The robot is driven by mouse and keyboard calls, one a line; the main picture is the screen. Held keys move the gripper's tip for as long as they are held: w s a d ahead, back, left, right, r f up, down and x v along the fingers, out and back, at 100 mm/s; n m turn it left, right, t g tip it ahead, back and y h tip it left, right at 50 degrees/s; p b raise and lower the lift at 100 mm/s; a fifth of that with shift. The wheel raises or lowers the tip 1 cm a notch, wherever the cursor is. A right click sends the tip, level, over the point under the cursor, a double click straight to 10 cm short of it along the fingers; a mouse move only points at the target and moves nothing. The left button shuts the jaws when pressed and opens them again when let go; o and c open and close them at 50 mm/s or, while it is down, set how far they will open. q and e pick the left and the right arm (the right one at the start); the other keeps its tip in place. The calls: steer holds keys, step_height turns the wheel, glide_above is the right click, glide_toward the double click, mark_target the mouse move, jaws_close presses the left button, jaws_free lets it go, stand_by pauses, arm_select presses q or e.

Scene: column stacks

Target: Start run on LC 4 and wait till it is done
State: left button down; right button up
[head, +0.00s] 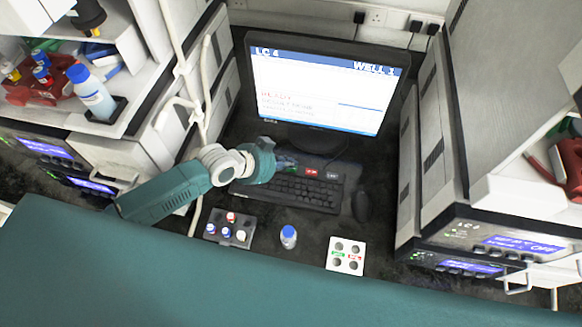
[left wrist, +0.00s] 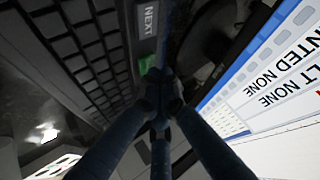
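The monitor (head: 318,90) reads "LC 4" at top left and "WELL 1" at top right, with red text that looks like "READY" lower down. The black keyboard (head: 290,190) lies in front of it, with green, red and pale label keys along its back edge. My left gripper (head: 286,161) is at the keyboard's back left, over the green key's area. In the left wrist view its fingers (left wrist: 160,88) meet, shut and empty, close to a green key (left wrist: 147,64) and a key marked "NEXT" (left wrist: 148,20). Contact cannot be told. My right gripper is not in view.
A dark vial rack (head: 229,228), a blue-capped vial (head: 288,237) and a white rack (head: 346,256) stand in front of the keyboard. A mouse (head: 362,205) lies at its right. Instrument stacks flank the monitor on both sides.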

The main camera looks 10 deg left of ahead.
mark_target(289, 170)
arm_select(q)
steer(key=shift+f+b, duration=0.3)
steer(key=shift+f, duration=0.1)
stand_by(0.8)
steer(key=shift+r, duration=0.1)
steer(key=shift+r+p, duration=0.75)
steer(key=shift+p, duration=0.1)
step_height(289, 170, up, 5)
steer(key=p, duration=0.4)
steer(key=shift+r+p, duration=0.1)
steer(key=shift+p, duration=0.3)
stand_by(4.8)
